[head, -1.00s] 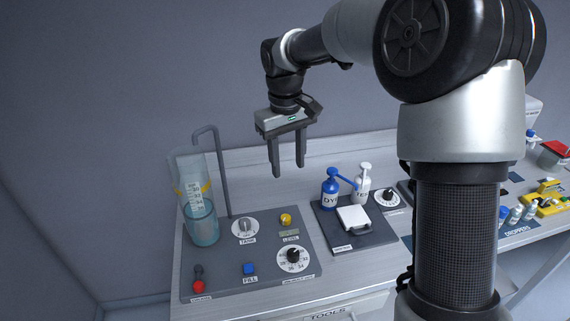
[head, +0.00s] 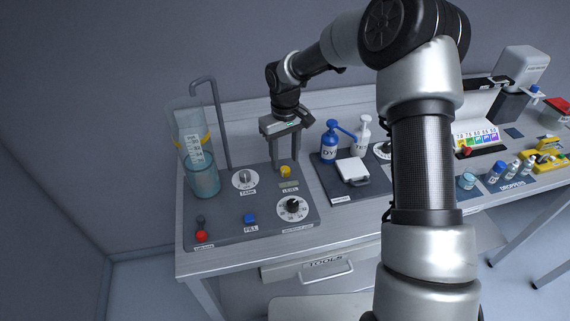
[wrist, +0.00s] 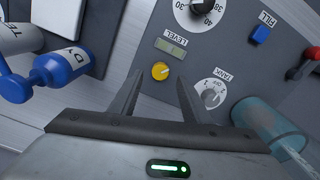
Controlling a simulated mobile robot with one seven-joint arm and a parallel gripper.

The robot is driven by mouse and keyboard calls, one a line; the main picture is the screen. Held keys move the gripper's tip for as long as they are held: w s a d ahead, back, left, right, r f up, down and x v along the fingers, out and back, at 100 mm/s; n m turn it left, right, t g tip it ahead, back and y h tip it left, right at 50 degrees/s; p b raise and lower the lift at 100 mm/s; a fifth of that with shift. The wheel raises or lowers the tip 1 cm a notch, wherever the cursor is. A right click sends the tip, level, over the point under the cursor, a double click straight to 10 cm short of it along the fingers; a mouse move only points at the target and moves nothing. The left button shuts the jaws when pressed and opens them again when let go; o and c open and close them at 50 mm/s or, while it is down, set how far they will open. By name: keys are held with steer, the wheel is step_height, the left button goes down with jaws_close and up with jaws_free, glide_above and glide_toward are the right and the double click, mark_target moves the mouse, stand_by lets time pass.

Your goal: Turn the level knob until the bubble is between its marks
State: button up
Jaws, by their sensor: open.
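The yellow level knob (head: 285,171) stands on the dark control panel, and it also shows in the wrist view (wrist: 160,71). The level window (head: 289,184) with its bubble sits beside the knob, above the LEVEL label; it shows in the wrist view (wrist: 171,47) too. The bubble's place between the marks is too small to tell. My gripper (head: 285,165) is open and empty, pointing down over the panel. In the wrist view its fingers (wrist: 158,92) spread on either side below the knob, apart from it. I cannot tell the exact height.
The grey TANK knob (head: 245,179) is close to the left of my fingers. A numbered dial (head: 292,208), a blue FILL button (head: 249,218) and a red-knobbed lever (head: 201,236) share the panel. A clear cylinder (head: 203,178) stands left. A blue bottle (head: 329,146) stands right.

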mark_target(285, 169)
steer(key=shift+f, duration=1.9)
steer(key=c, duration=1)
steer(key=shift+f+m+b, duration=0.15)
steer(key=shift+m+b, duration=0.15)
steer(key=shift+b, duration=0.15)
steer(key=shift+c, duration=0.2)
steer(key=shift+m+b, duration=0.6)
steer(key=shift+m, duration=0.2)
steer(key=shift+r, duration=0.2)
steer(key=o, duration=1)
steer(key=shift+o, duration=0.2)
steer(key=shift+r, duration=0.1)
step_height(285, 169, up, 17)
